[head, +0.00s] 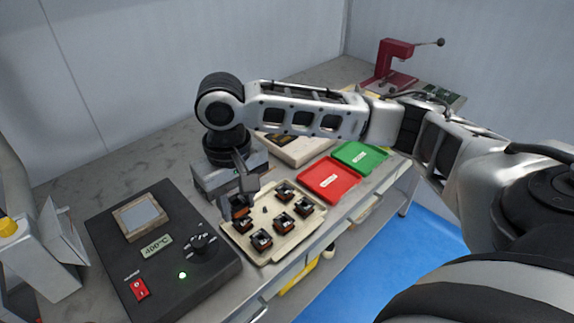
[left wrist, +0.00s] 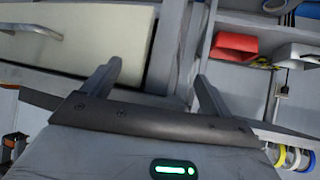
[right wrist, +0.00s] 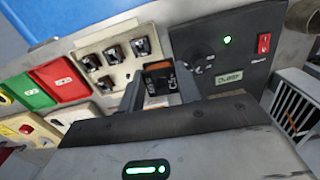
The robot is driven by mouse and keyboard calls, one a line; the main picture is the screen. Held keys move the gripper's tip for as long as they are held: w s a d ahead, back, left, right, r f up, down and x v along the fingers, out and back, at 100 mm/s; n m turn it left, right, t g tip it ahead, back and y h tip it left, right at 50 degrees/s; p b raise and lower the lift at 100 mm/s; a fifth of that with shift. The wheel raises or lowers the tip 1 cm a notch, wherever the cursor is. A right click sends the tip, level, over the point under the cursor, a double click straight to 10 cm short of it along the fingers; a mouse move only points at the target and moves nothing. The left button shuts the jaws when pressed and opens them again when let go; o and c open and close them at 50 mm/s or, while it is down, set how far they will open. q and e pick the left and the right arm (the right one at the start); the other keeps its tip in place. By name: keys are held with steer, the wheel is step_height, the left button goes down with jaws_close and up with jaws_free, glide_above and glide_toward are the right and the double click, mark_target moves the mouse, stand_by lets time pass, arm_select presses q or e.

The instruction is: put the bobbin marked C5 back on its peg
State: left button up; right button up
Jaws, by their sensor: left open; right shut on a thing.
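My right gripper (head: 243,188) reaches down at the left corner of the cream tray (head: 270,256). It is shut on a black and orange bobbin (right wrist: 158,72), which shows between the fingers in the right wrist view. Several similar bobbins (head: 284,220) stand on the tray. A small dark peg (head: 265,210) shows bare among them. My left gripper (left wrist: 158,75) is open and empty, away from the tray.
A black heater box (head: 190,275) with a dial and red switch stands left of the tray. A red bin (head: 330,180) and a green bin (head: 358,156) lie to its right. A red press (head: 392,62) is at the far end.

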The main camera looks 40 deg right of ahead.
arm_select(q)
steer(key=shift+o, duration=0.7)
arm_select(e)
glide_above(266, 208)
steer(key=shift+n, duration=0.3)
step_height(266, 208, down, 7)
steer(key=shift+f, duration=1.15)
step_height(266, 208, down, 2)
steer(key=shift+f+b, duration=0.1)
steer(key=shift+b, duration=0.8)
steer(key=shift+f, duration=0.2)
steer(key=shift+f+b, duration=0.1)
steer(key=shift+b, duration=0.2)
arm_select(q)
steer(key=shift+w+d+f, duration=0.2)
steer(key=shift+d+f, duration=0.2)
steer(key=shift+f, duration=0.1)
steer(key=shift+a+r+p, duration=0.15)
steer(key=shift+r+p, duration=0.5)
steer(key=shift+p, duration=0.1)
arm_select(e)
steer(key=shift+s, duration=0.1)
steer(key=shift+f, duration=0.2)
